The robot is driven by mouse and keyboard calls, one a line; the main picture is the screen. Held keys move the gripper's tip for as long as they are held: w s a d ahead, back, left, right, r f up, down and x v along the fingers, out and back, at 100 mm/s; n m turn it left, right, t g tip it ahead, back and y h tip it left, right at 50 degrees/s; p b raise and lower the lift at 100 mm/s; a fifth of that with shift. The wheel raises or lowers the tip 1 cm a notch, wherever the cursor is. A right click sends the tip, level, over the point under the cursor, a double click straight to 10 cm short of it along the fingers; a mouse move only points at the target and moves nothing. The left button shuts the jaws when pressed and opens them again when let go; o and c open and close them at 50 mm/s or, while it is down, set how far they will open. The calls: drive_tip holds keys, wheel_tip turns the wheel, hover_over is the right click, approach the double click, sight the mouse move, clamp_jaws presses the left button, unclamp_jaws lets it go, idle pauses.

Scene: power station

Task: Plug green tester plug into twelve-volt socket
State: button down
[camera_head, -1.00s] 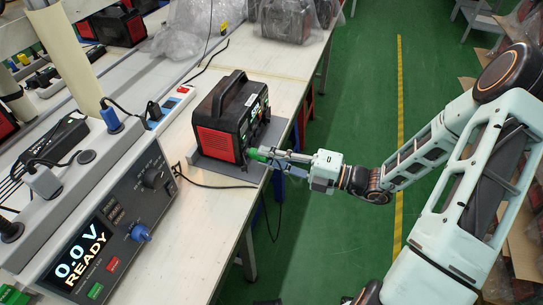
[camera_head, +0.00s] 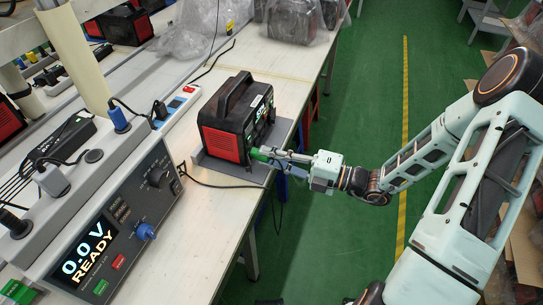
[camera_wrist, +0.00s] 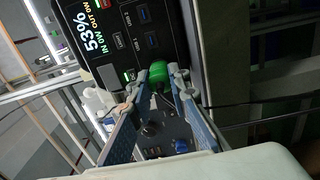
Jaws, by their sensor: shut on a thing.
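The green tester plug (camera_head: 262,153) is at the front face of the black and red power station (camera_head: 231,112). My gripper (camera_head: 275,155) is shut on the plug, and the fingers also show on both sides of it in the wrist view (camera_wrist: 157,80). In the wrist view the green plug (camera_wrist: 158,72) points at the station's panel (camera_wrist: 120,35), whose screen reads 53%. I cannot tell whether its tip touches the panel or is inside a socket. The twelve-volt socket cannot be made out. The tester (camera_head: 120,225) at the left shows 0.0 V READY.
The power station stands on a grey tray (camera_head: 225,170) near the edge of the pale bench (camera_head: 200,225). Black cables run across the bench and hang off its edge. A white power strip (camera_head: 178,105) lies behind. The green floor (camera_head: 345,250) beside the bench is open.

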drive_tip(key=c, duration=1.7)
unclamp_jaws()
drive_tip(key=shift+c, duration=0.2)
drive_tip(key=v, duration=1.2)
